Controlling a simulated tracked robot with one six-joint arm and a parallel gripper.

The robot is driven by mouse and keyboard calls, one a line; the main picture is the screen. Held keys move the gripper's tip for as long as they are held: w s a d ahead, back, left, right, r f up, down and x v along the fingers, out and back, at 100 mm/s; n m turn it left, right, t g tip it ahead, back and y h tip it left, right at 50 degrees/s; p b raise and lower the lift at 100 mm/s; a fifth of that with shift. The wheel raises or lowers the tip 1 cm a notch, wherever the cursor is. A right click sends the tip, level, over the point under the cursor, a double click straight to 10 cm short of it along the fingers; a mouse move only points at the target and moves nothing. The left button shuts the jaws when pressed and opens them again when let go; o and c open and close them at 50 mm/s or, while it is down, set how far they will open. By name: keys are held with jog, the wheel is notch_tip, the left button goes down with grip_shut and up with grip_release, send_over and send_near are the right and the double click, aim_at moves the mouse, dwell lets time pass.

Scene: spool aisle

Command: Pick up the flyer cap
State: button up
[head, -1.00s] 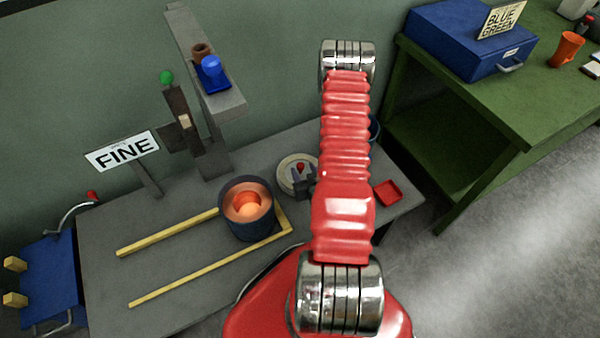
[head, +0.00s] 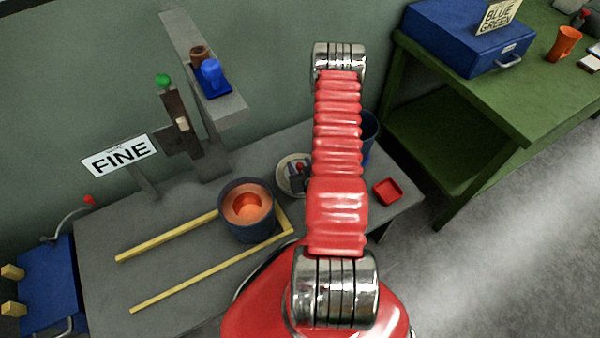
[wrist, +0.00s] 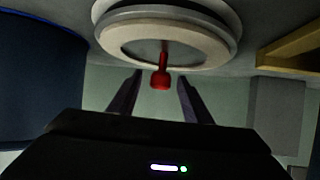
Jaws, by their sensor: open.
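A small red piece with a rounded end, which looks like the flyer cap (wrist: 161,78), stands at the middle of a round cream-and-grey disc (wrist: 190,53) in the wrist view. My gripper (wrist: 160,77) is open, with one dark finger on each side of the red end and a gap visible on both sides. In the head view the red piece (head: 300,167) shows small over the cream disc (head: 283,178), beside my red arm. The gripper and arm partly cover the disc there.
A pot with a glowing orange inside (head: 247,225) stands left of the disc, near yellow rails (head: 165,238). A red tray (head: 388,192) and a dark blue bin (head: 370,133) are on the right. A grey post with a blue cap-like piece (head: 211,72) rises behind.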

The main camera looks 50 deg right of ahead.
jog(key=shift+c, duration=0.3)
grip_shut()
dwell(0.4)
